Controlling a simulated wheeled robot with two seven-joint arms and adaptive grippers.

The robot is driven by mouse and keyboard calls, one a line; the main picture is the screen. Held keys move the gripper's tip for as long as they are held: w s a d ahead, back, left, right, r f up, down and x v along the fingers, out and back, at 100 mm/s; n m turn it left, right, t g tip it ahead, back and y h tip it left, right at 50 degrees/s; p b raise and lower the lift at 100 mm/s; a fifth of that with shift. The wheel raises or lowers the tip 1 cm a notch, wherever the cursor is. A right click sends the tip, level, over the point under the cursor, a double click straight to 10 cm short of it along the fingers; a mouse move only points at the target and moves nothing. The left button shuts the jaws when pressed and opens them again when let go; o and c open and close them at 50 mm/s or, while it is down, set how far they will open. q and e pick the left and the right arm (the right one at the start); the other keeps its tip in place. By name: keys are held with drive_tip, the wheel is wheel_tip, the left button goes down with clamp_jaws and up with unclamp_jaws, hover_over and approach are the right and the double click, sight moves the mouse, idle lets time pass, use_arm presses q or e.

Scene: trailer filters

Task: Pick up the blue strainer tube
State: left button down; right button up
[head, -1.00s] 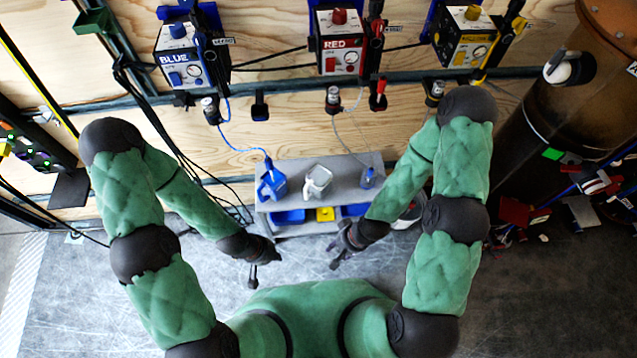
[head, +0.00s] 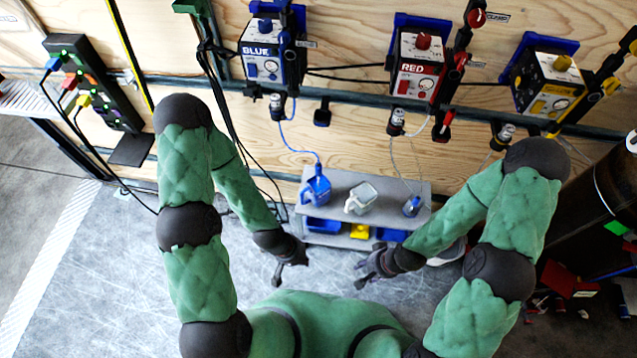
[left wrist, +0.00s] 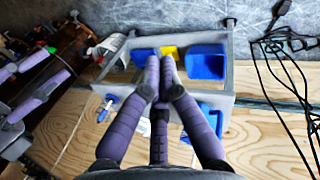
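A small blue piece (head: 411,206) with a thin pale line stands at the right end of the grey shelf (head: 335,241). A blue pitcher-like vessel (head: 316,187) with a blue hose stands at its left end. I cannot tell for certain which is the strainer tube. The small blue piece also shows in the left wrist view (left wrist: 105,108); the blue vessel (left wrist: 211,117) is partly behind a finger there. My left gripper (head: 289,270) is empty in front of the shelf, its fingers apart. My right gripper (head: 362,273) is empty, fingers spread, front right of the shelf.
A white vessel (head: 361,198) stands mid-shelf. Blue bins (head: 324,226) and a yellow bin (head: 360,231) sit below. The blue (head: 263,68), red (head: 417,78) and yellow (head: 545,85) boxes hang on the wooden wall. Black cables (left wrist: 285,75) run beside the shelf. The floor in front is clear.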

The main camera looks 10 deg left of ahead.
use_arm(q)
drive_tip(key=c, duration=1.7)
unclamp_jaws()
drive_tip(key=o, duration=0.5)
drive_tip(key=shift+w, duration=0.35)
drive_tip(key=shift+c, duration=0.2)
drive_tip(key=o, duration=0.5)
drive_tip(key=w+d+t+y+p, duration=0.1)
drive_tip(key=w+t+p, duration=0.2)
drive_tip(key=w, duration=0.5)
drive_tip(key=shift+w+d+r+t+y, duration=0.15)
drive_tip(key=shift+r+t+y, duration=0.15)
drive_tip(key=shift+y, duration=0.1)
drive_tip(key=t+y+p, duration=0.6)
drive_tip(key=t+p, duration=0.1)
drive_tip(key=t, duration=0.2)
approach(321, 169)
drive_tip(key=shift+n, duration=0.3)
drive_tip(key=b+x, duration=0.1)
drive_tip(key=x, duration=0.5)
drive_tip(key=shift+r+b, duration=0.15)
drive_tip(key=shift+b, duration=0.25)
drive_tip(key=b+x, duration=0.1)
drive_tip(key=x, duration=0.3)
drive_tip(key=shift+w+a+f+b, duration=0.2)
drive_tip(key=shift+w+b, duration=0.1)
drive_tip(key=shift+w, duration=0.2)
